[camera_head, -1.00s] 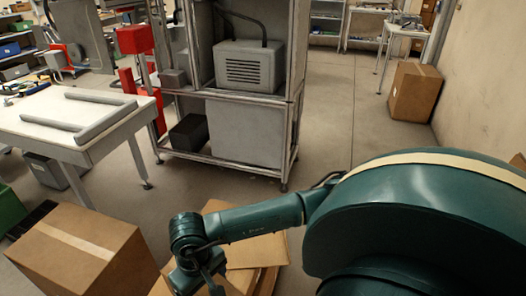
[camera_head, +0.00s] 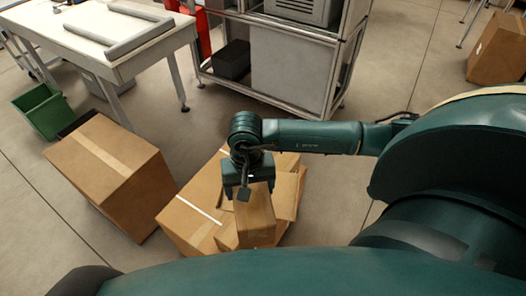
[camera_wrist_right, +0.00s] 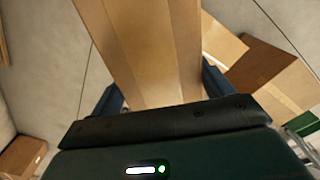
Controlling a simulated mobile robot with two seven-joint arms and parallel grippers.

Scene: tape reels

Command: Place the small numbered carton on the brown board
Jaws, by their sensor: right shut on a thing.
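My right gripper (camera_head: 249,192) is shut on a brown cardboard carton (camera_head: 256,217), which hangs below it in the head view. The carton also shows in the right wrist view (camera_wrist_right: 148,45), between the two dark fingers. No number can be read on it. Behind and below it are a larger carton with a pale tape strip (camera_head: 194,212) and other brown cardboard surfaces (camera_head: 285,190). I cannot tell whether the held carton touches them. No brown board can be made out for certain. My left gripper is not in view.
A large taped carton (camera_head: 112,172) stands on the floor at left, beside a green bin (camera_head: 42,112). A white-topped table (camera_head: 88,55) and a metal rack (camera_head: 290,62) stand behind. Another carton (camera_head: 497,48) is at far right. Floor between rack and cartons is clear.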

